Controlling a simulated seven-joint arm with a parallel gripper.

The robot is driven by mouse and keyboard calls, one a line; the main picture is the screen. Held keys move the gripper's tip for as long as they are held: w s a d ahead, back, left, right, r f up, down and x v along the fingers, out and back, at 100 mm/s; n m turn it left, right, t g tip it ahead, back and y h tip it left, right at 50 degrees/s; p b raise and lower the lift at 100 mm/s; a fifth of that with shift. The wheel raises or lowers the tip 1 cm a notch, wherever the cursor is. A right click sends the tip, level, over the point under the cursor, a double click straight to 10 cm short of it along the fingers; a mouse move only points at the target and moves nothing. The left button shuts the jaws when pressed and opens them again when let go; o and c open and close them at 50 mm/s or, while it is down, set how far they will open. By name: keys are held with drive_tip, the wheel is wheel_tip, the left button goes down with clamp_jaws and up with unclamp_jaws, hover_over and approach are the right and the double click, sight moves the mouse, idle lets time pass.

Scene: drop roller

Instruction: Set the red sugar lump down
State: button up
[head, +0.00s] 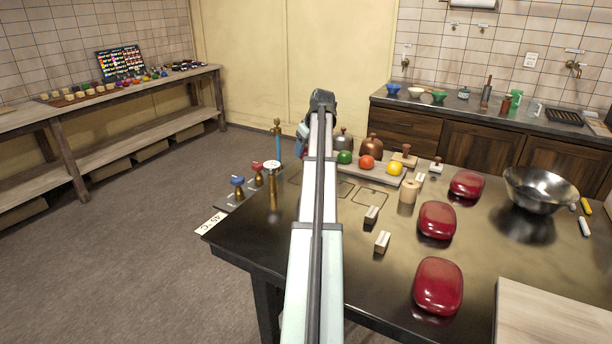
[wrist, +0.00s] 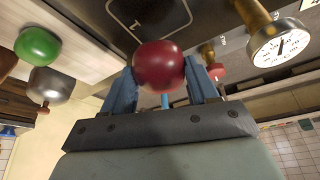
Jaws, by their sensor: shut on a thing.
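The red sugar lump (wrist: 160,66) is a glossy dark red ball in the wrist view. It sits between the two blue fingers of my gripper (wrist: 163,78), which is shut on it. Dark surface with a thin marked outline shows beyond it in that view. In the head view my own arm hides the held lump and the fingertips; only a blue edge of the gripper shows beside the arm, near the table's far left part. I cannot tell how far the lump is from the surface.
A tray (head: 352,174) holds green (head: 344,157), orange-red (head: 367,162) and yellow (head: 394,168) balls. A gauge (wrist: 279,41) stands close by in the wrist view. Three red rounded cases (head: 437,220) and a metal bowl (head: 540,190) occupy the table's right. Brass-stemmed valves (head: 238,187) line its left.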

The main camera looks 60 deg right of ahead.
drive_tip(key=shift+f, duration=4.4)
drive_tip(key=shift+f, duration=0.1)
drive_tip(key=o, duration=1.1)
drive_tip(key=v, duration=1.2)
